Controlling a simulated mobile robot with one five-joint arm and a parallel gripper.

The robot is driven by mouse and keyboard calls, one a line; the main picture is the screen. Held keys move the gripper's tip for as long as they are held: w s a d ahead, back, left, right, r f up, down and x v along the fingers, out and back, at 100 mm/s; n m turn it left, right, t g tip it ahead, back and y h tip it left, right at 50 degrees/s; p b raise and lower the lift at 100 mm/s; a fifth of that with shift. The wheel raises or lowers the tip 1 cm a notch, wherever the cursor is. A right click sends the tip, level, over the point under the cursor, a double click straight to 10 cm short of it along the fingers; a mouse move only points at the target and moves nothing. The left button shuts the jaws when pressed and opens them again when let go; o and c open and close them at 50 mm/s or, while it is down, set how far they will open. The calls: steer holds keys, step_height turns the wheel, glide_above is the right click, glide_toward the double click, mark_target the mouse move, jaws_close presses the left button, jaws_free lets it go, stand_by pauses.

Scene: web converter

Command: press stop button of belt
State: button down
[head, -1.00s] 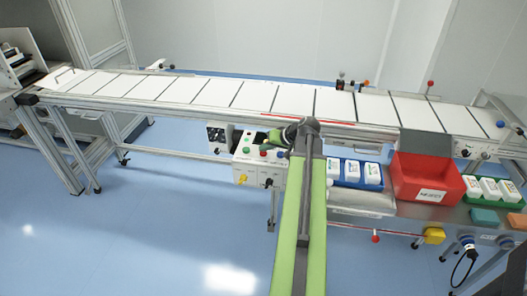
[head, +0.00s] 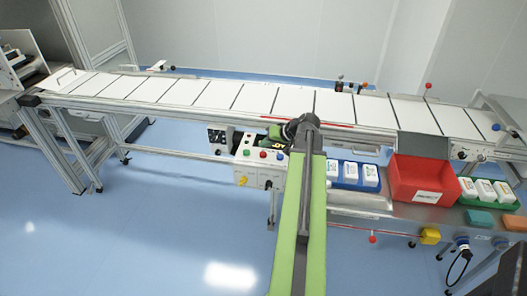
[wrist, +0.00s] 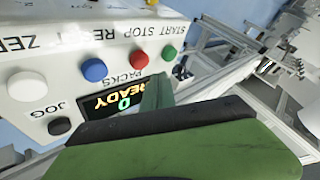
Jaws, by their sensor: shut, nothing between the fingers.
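The white control box (head: 259,171) hangs under the front edge of the belt, left of my arm. In the wrist view its panel (wrist: 112,38) appears upside down. The red button (wrist: 138,60) lies by the word STOP, between a green button (wrist: 168,53) by START and a blue button (wrist: 94,70) by RESET. My gripper (wrist: 157,92) is shut and empty. Its green fingers show in front of the panel, below the red and green buttons in the picture, partly covering the display (wrist: 115,104). I cannot tell whether they touch the panel.
The belt (head: 295,104) with white sheets runs across above the box. A black JOG button (wrist: 60,126) sits beside the display. A blue tray (head: 345,185) and a red bin (head: 412,182) stand right of my arm. Blue floor is open at left.

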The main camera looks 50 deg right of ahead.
mark_target(265, 154)
step_height(265, 154, up, 4)
steer(key=p, duration=0.3)
steer(key=shift+f, duration=0.15)
stand_by(0.4)
steer(key=w+a+n+g+y, duration=0.1)
steer(key=w+a+n, duration=0.1)
steer(key=w+a, duration=0.6)
steer(key=w+a+n+y, duration=0.2)
steer(key=w+a, duration=0.2)
steer(key=a, duration=0.8)
steer(key=w+a+f+n+g, duration=0.1)
steer(key=a+f+n+g, duration=0.1)
steer(key=a, duration=0.8)
steer(key=a+f+n+g, duration=0.1)
steer(key=a+n+g, duration=0.1)
steer(key=a, duration=0.8)
steer(key=s+a+f+n+g+h, duration=0.25)
steer(key=s+a, duration=0.35)
steer(key=a, duration=0.5)
steer(key=s+d+f+m+g+h, duration=0.1)
steer(key=s+d+m, duration=0.2)
steer(key=d, duration=0.1)
steer(key=shift+s+d+f+g+h, duration=0.25)
steer(key=shift+s+d+g+h, duration=0.1)
